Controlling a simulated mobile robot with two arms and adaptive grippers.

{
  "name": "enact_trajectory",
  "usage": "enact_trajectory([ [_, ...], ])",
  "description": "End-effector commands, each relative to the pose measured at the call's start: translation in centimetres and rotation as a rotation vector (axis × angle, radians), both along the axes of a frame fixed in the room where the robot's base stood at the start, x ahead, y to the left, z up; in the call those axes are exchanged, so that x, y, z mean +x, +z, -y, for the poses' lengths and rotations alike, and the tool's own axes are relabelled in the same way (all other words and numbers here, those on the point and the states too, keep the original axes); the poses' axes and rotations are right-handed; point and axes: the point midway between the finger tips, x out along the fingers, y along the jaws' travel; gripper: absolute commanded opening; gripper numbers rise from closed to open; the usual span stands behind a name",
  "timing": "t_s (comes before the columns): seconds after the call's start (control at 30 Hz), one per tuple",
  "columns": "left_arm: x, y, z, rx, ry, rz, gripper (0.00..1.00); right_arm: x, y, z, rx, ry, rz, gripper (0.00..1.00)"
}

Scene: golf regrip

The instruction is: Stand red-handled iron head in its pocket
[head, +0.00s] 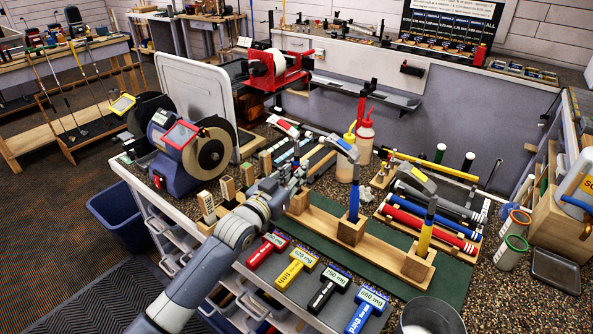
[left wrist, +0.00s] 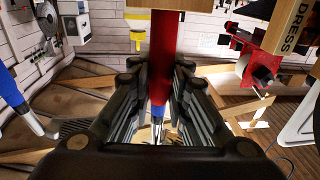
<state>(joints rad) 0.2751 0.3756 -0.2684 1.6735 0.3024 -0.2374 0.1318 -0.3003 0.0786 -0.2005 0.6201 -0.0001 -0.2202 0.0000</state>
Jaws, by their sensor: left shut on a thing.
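The red handle (left wrist: 165,60) of an iron head runs between the fingers of my left gripper (left wrist: 160,112) in the left wrist view. A blue part and a metal piece show at its lower end. In the head view my left gripper (head: 285,187) is beside the leftmost pocket block (head: 299,203) of a wooden rack (head: 382,245). Whether the held piece is inside the pocket I cannot tell. A blue-handled iron head (head: 353,203) stands upright in the middle pocket, and a yellow-handled one (head: 426,236) in the right pocket. My right gripper is out of view.
A bench grinder (head: 186,150) stands left of my arm. Red and blue grips (head: 430,220) lie in a tray at the right. The green mat (head: 388,277) has bare space.

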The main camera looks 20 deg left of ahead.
Motion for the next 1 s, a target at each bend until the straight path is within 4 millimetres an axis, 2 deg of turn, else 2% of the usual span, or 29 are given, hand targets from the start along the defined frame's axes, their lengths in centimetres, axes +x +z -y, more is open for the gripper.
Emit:
enact_trajectory([
  [0.27, 0.0, 0.2, 0.0, 0.000, 0.000, 0.004, 0.00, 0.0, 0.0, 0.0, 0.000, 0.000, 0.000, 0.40],
  [0.3, 0.0, 0.2, 0.0, 0.000, 0.000, 0.004, 0.25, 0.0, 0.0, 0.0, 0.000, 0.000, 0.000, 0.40],
  [0.37, 0.0, 0.2, 0.0, 0.000, 0.000, 0.003, 0.39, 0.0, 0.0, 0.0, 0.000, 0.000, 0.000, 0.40],
  [0.4, 0.0, 0.2, 0.0, 0.000, 0.000, 0.003, 0.40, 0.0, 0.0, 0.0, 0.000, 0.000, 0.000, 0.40],
  [0.77, -0.3, -0.1, -0.1, 0.000, 0.000, -0.002, 0.40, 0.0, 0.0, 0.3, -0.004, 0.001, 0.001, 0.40],
  [0.87, -1.1, -0.2, -0.3, 0.000, 0.001, -0.002, 0.40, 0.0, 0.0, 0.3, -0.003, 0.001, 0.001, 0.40],
  [1.0, -3.4, -0.3, -0.9, 0.002, 0.000, -0.003, 0.40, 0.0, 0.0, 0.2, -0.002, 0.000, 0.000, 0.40],
])
